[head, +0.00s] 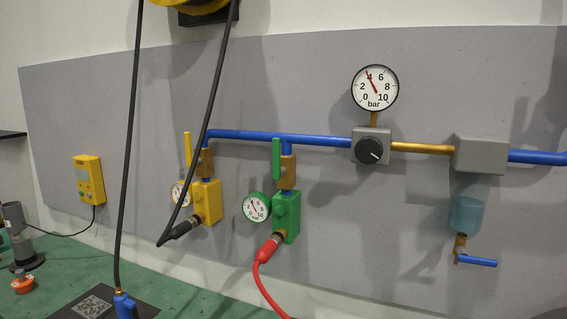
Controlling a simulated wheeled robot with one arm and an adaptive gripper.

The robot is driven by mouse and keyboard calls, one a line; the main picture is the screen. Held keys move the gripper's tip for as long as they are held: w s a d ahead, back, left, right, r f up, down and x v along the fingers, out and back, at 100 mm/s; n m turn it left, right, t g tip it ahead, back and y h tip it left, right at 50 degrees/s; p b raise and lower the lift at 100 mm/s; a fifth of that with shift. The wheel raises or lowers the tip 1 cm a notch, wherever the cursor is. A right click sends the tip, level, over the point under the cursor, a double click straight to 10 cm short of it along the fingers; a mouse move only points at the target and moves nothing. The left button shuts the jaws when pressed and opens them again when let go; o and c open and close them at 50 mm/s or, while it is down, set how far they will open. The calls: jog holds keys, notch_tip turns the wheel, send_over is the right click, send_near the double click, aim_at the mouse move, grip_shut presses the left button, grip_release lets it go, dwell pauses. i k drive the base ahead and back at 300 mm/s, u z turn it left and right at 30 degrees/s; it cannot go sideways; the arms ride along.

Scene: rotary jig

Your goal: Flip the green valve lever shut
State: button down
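The green valve lever (276,158) stands upright beside a brass valve body (288,170), in line with the short vertical drop from the blue pipe (250,136). Below it is a green block (287,215) with a small green-rimmed gauge (256,207) at its left, whose needle is off zero. A red hose (263,255) is plugged into the bottom of the green block. My gripper is not in view, and nothing covers the lever.
A yellow lever (187,148) stands upright left of the green one, above a yellow block (207,202). Black hose (222,70) hangs in front of the yellow station. A large gauge (375,88) and regulator knob (369,151) are to the right. Wall around the green lever looks clear.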

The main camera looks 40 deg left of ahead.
aim_at(278, 171)
jog(key=u, duration=3.65)
jog(key=i, duration=0.15)
jog(key=z, duration=0.5)
